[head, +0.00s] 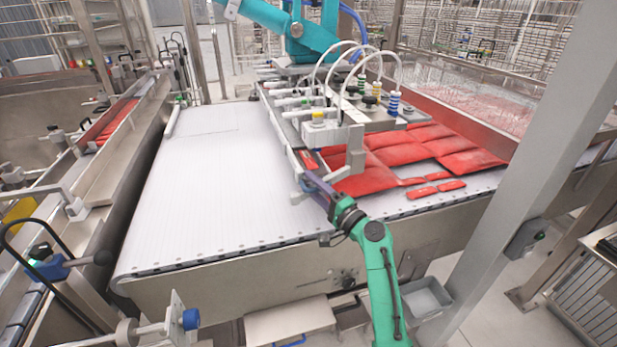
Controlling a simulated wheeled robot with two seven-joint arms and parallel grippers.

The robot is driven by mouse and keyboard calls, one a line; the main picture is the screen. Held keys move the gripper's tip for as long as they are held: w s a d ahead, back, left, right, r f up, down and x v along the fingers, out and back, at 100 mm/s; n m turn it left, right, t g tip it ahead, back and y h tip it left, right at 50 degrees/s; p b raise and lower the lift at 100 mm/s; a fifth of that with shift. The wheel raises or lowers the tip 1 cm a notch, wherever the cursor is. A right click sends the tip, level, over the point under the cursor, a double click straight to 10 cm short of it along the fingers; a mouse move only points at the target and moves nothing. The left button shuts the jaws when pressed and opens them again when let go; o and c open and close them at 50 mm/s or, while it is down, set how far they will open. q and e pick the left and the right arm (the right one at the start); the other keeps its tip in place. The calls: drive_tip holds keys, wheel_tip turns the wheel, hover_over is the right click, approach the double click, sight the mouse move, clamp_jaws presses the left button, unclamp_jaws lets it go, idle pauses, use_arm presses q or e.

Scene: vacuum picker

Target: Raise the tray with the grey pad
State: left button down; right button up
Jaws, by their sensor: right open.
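My right arm comes up from the bottom of the head view. Its gripper (308,184) is open at the near left corner of the metal vacuum picker head (333,137), beside a light grey block on its frame. I cannot tell whether they touch. A small grey tray-like box (428,299) is at the lower right, below the conveyor's side. I cannot tell whether it is the task's tray, and no grey pad can be made out for sure. My left gripper is not in view.
Red packs (470,163) lie on the white conveyor (215,190) under and right of the picker head; its left half is clear. A teal robot arm (270,16) is above. A grey post (520,170) slants across the right side.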

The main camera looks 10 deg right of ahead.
drive_tip(key=shift+w+a, duration=0.3)
drive_tip(key=shift+w, duration=0.3)
clamp_jaws()
drive_tip(key=shift+r, duration=0.1)
drive_tip(key=shift+d+r, duration=0.1)
drive_tip(key=shift+r, duration=0.15)
idle(0.6)
